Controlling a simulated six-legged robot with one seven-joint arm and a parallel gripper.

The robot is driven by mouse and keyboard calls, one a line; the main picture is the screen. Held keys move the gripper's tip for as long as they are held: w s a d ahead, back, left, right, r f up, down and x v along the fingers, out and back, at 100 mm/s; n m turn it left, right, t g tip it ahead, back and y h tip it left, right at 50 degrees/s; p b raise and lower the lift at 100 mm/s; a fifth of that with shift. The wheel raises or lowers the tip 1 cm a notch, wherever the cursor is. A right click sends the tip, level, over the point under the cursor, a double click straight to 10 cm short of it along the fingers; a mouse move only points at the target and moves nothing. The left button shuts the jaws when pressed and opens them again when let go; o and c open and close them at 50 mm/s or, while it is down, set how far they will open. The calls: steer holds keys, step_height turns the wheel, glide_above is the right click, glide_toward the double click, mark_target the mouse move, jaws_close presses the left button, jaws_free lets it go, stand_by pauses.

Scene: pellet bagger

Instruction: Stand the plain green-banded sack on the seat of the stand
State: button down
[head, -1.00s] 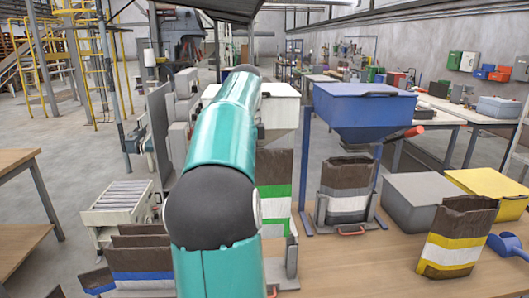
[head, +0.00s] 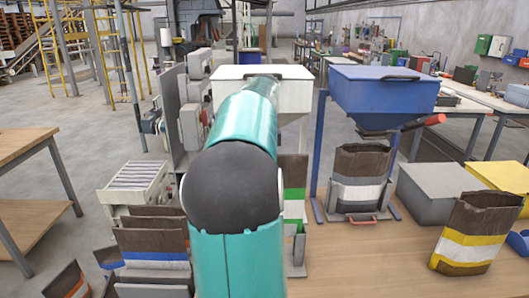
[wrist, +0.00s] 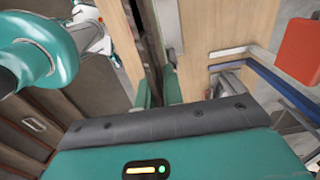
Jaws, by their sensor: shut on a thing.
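The green-banded sack (head: 293,172) is dark brown with a white panel between green bands. In the head view it looks upright in front of the white hopper (head: 305,75), with its left side hidden by my arm. A grey metal stand (head: 297,256) shows at its lower right. The sack's base is hidden, so I cannot tell whether it touches the seat. In the wrist view my gripper (wrist: 159,84) has its teal fingers closed on a thin dark edge, which seems to be this sack. The head view hides my gripper behind my arm.
A brown sack with a white-grey band (head: 356,180) stands under the blue hopper (head: 383,98). A yellow-banded sack (head: 476,235) and grey bin (head: 437,200) are at right. Blue-banded sacks (head: 155,250) crowd the left. Bare bench (head: 375,265) shows right of the stand.

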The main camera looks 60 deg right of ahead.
step_height(320, 180, down, 10)
stand_by(0.6)
steer(key=shift+f, duration=0.45)
steer(key=c, duration=1.5)
jaws_free()
steer(key=shift+o, duration=0.2)
